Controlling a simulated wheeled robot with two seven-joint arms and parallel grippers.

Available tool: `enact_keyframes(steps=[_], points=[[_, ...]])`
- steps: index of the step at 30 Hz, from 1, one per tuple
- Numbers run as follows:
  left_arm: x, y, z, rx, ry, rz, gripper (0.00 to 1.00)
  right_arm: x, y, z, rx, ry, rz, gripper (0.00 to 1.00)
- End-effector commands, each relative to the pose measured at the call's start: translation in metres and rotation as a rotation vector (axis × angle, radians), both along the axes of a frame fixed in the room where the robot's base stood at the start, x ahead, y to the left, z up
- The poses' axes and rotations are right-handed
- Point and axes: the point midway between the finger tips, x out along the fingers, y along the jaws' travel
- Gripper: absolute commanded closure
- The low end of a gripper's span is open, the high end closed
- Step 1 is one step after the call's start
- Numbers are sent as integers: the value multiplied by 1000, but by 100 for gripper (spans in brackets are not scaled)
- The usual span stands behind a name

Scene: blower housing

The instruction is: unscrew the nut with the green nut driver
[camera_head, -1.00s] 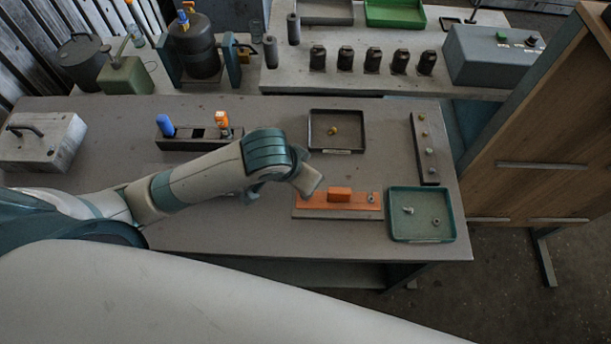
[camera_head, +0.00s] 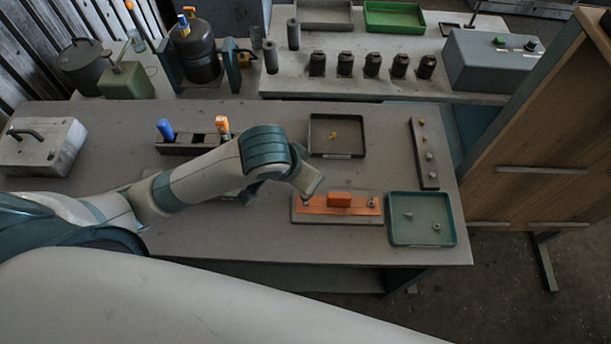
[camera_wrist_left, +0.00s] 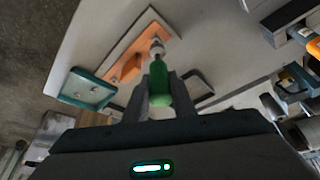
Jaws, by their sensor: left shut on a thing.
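My left gripper (camera_wrist_left: 159,98) is shut on the green nut driver (camera_wrist_left: 158,76), with the green handle between its fingers in the left wrist view. The driver's metal end overlaps one end of the orange plate (camera_wrist_left: 128,52) there; I cannot tell whether it touches a nut. In the head view the orange plate (camera_head: 318,207) lies on a grey base with an orange block (camera_head: 340,199) on top. One nut (camera_head: 372,201) is at its right end and another small metal piece (camera_head: 306,200) at its left end. My arm mostly hides the gripper and driver there. My right gripper is not in view.
A teal tray (camera_head: 393,238) with small metal parts stands right of the plate. A dark tray (camera_head: 312,143) with yellow pieces is behind it, and a narrow strip (camera_head: 416,152) with fasteners is farther right. The tool holder (camera_head: 178,148) has blue and orange handles.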

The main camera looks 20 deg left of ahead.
Motion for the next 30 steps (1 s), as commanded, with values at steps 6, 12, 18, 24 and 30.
enact_keyframes(steps=[6, 12, 18, 24, 30], points=[[1, -1, 22, -2, -5, -1, 100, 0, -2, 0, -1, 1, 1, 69], [1, -1, 39, -2, -2, 0, 100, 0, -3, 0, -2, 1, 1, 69], [0, 0, 44, -1, -2, 0, 100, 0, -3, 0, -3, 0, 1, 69], [0, 0, 44, 0, -1, 0, 100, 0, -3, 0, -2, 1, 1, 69], [0, 0, 44, 1, -1, 0, 100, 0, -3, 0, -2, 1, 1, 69]])
